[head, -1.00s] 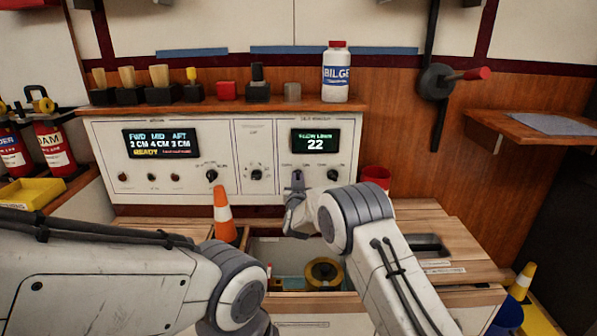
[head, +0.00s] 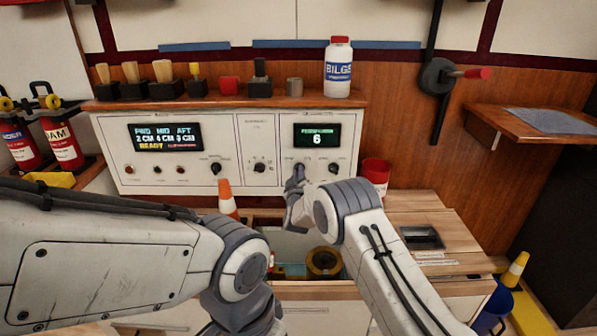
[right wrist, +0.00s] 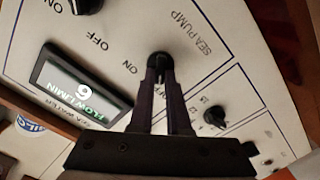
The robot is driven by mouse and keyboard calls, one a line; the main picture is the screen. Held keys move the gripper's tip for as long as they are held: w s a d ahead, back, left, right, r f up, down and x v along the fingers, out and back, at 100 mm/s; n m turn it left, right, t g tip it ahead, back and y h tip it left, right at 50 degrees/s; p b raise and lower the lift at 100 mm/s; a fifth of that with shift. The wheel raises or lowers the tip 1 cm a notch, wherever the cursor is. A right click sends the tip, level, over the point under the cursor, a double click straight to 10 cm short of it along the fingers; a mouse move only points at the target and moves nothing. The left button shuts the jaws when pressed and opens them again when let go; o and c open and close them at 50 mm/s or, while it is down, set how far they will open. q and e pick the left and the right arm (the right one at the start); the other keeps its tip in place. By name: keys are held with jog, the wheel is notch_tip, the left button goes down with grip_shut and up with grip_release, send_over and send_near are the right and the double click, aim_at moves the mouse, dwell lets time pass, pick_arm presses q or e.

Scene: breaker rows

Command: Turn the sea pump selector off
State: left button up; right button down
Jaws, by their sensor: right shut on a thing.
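The sea pump selector (right wrist: 160,62) is a small black knob on the white panel, with "SEA PUMP" printed beside it in the right wrist view. My right gripper (head: 298,174) is shut on this knob. In the right wrist view its two dark fingers (right wrist: 163,78) close around it. An "ON" label shows beside the knob; the print at the fingers is partly covered. Which way the knob points is hard to tell. The flow display (head: 317,135) above reads 6, and it also shows in the right wrist view (right wrist: 82,85). My left gripper is out of view.
Other black knobs flank the selector (head: 333,168) (head: 260,167). A white bilge bottle (head: 338,68) stands on the shelf. Below is an open bin holding a yellow ring (head: 324,262).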

jog(key=shift+d+f, duration=0.1)
dwell(0.4)
jog(key=c, duration=0.9)
grip_release()
jog(key=shift+s, duration=0.1)
jog(key=s+p, duration=0.3)
jog(key=s, duration=0.7)
jog(key=shift+s, duration=0.15)
